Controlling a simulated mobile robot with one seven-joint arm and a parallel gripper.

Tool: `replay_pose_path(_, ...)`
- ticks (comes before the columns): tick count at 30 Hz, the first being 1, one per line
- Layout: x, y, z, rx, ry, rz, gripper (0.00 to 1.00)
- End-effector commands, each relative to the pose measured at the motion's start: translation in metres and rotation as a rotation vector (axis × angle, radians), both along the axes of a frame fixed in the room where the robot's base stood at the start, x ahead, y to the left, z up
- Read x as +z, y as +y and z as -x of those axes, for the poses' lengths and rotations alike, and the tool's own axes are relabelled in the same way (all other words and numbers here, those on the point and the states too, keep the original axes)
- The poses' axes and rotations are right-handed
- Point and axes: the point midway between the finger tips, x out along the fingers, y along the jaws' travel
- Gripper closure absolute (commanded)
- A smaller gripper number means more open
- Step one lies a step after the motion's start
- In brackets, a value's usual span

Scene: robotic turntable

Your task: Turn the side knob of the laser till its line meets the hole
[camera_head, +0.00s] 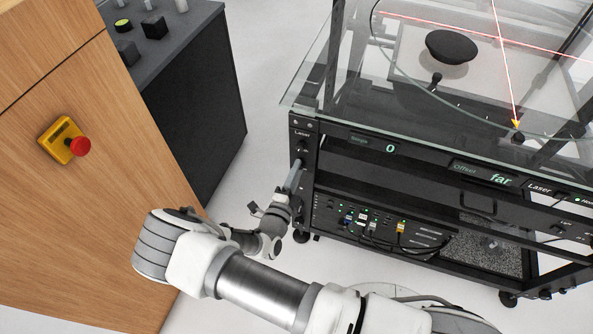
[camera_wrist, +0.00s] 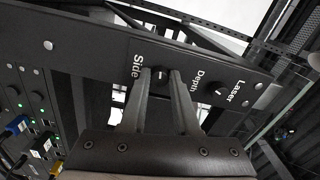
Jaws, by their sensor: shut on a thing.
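In the wrist view, the dark round side knob (camera_wrist: 160,77) sits on the black laser panel (camera_wrist: 105,40) by the label "Side". My gripper (camera_wrist: 161,74) has its two grey fingers shut on that knob, one on each side. In the head view my gripper (camera_head: 297,166) reaches the left front post of the cart, below a "Laser" label. A red laser line (camera_head: 504,62) runs down the glass top to a yellow tip (camera_head: 516,123), and a second red line (camera_head: 545,49) crosses it. I cannot tell for certain which mark is the hole.
A depth knob (camera_wrist: 218,90) sits right of the side knob. The glass tabletop (camera_head: 345,118) overhangs the cart, with a black oval (camera_head: 451,46) beneath or on it. A wooden cabinet (camera_head: 85,200) with a red stop button (camera_head: 80,146) stands left. Cables (camera_wrist: 22,128) plug in lower left.

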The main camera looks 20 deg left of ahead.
Motion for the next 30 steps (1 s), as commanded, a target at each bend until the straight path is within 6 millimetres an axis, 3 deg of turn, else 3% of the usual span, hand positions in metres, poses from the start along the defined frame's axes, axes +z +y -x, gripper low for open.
replay_pose_path(11, -0.001, 0.000, 0.001, 0.000, 0.001, 0.003, 1.00)
replay_pose_path(12, -0.001, 0.000, 0.001, 0.000, 0.001, 0.003, 0.63)
replay_pose_path(16, 0.000, 0.000, 0.000, 0.000, 0.001, 0.003, 0.41)
replay_pose_path(25, 0.000, 0.000, 0.001, 0.000, 0.000, 0.002, 0.41)
replay_pose_path(30, 0.000, 0.002, 0.017, 0.002, 0.002, 0.002, 0.41)
